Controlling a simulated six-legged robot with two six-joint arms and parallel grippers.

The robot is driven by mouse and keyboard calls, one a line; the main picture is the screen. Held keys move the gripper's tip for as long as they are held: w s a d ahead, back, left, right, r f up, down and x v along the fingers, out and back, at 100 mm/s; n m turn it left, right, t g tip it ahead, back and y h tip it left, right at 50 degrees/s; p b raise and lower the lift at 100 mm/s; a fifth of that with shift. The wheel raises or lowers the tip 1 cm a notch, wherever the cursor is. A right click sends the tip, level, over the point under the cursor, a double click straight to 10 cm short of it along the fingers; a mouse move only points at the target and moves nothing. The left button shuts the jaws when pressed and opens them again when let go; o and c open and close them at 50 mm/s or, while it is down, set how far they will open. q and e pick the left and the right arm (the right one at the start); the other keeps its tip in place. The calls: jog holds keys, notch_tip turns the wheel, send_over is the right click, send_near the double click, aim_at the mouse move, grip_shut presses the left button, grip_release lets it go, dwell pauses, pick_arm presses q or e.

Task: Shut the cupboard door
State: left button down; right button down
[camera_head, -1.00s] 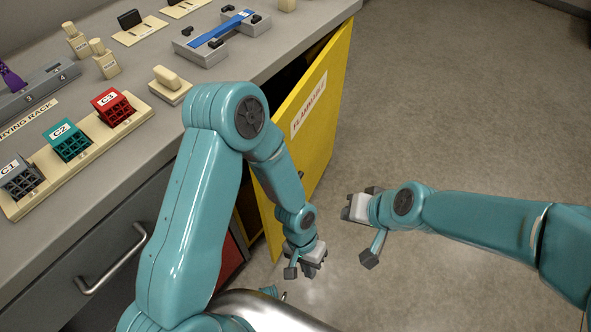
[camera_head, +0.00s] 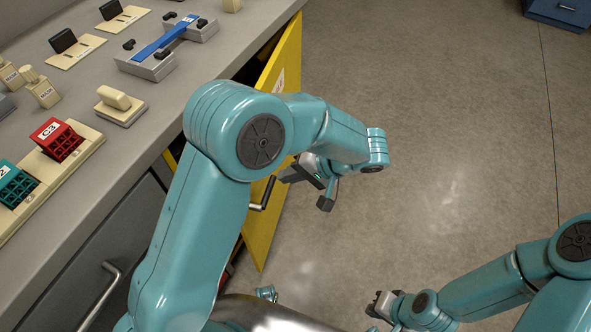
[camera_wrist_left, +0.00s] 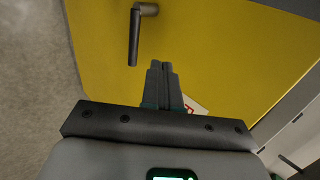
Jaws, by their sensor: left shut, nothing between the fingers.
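The yellow cupboard door (camera_head: 266,235) stands open, angled out from the cupboard below the counter. A dark gap (camera_head: 255,66) shows between its upper edge and the counter. Its dark bar handle (camera_head: 265,194) also shows at the top of the left wrist view (camera_wrist_left: 134,36). My left gripper (camera_head: 288,173) is on the door's outer side, close to the handle. In the left wrist view its fingers (camera_wrist_left: 163,82) are shut and empty, pointing at the yellow face beside the handle; contact cannot be told. My right gripper (camera_head: 376,304) is low over the floor, away from the door; its jaws are unclear.
The grey counter (camera_head: 160,107) carries a red rack (camera_head: 58,139), a teal rack (camera_head: 15,187), a blue bar on a grey fixture (camera_head: 165,38) and small bottles. A grey drawer front with a handle is below. The floor (camera_head: 440,130) right of the door is clear.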

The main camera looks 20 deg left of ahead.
pick_arm(q)
jog(key=a+f, duration=0.1)
jog(key=a, duration=0.1)
jog(key=a+f, duration=0.1)
jog(key=a, duration=0.1)
jog(key=a+f, duration=0.1)
jog(key=a, duration=0.1)
jog(key=shift+s+a+f+b, duration=0.15)
jog(key=shift+s+a+b, duration=0.15)
jog(key=shift+s, duration=0.1)
jog(key=shift+a, duration=0.45)
